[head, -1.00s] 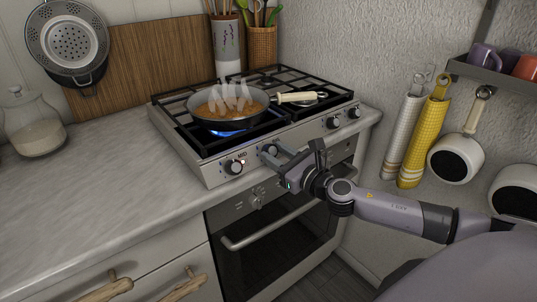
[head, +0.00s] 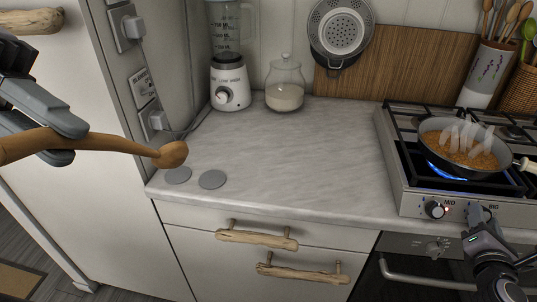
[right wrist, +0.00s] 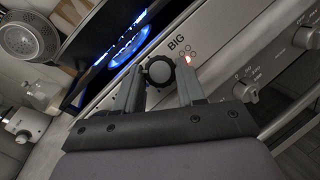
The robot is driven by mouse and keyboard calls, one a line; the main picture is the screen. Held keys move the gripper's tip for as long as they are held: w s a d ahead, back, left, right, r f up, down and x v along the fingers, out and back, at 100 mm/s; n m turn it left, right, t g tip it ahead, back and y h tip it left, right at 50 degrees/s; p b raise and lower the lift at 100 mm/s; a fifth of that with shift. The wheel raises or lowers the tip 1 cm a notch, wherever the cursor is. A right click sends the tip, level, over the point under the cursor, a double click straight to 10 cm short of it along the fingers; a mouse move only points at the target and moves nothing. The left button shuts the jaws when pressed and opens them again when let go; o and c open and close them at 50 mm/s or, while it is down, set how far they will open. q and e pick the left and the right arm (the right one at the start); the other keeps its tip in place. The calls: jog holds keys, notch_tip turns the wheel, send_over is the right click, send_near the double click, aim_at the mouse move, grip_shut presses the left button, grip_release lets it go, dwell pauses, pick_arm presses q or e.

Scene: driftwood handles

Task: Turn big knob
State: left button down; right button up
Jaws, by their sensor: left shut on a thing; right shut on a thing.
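The big knob (right wrist: 159,70), round with a dark rim and pale face, is on the stove front beside the label BIG. In the right wrist view it sits between the fingers of my right gripper (right wrist: 162,76), which is shut on it. In the head view my right gripper (head: 479,214) covers the knob. My left gripper (head: 72,138) is shut on a wooden spoon (head: 115,145), held in the air at the far left, its bowl over the counter's left end.
The MID knob (head: 434,209) is just left of my right gripper. A steaming pan (head: 466,150) stands on the stove over a blue flame. A blender (head: 229,75) and glass jar (head: 284,88) stand at the back of the counter (head: 290,150), whose middle is clear.

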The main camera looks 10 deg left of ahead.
jog(key=m+g+h, duration=0.1)
jog(key=m, duration=0.2)
jog(key=m+g, duration=0.2)
jog(key=m, duration=0.1)
jog(key=m+g+h, duration=0.1)
jog(key=m, duration=0.3)
jog(key=shift+w+a+r+g+h, duration=0.1)
jog(key=shift+a+r+g+h, duration=0.05)
jog(key=shift+r+g+h, duration=0.15)
jog(key=o, duration=1)
jog(key=shift+o, duration=0.2)
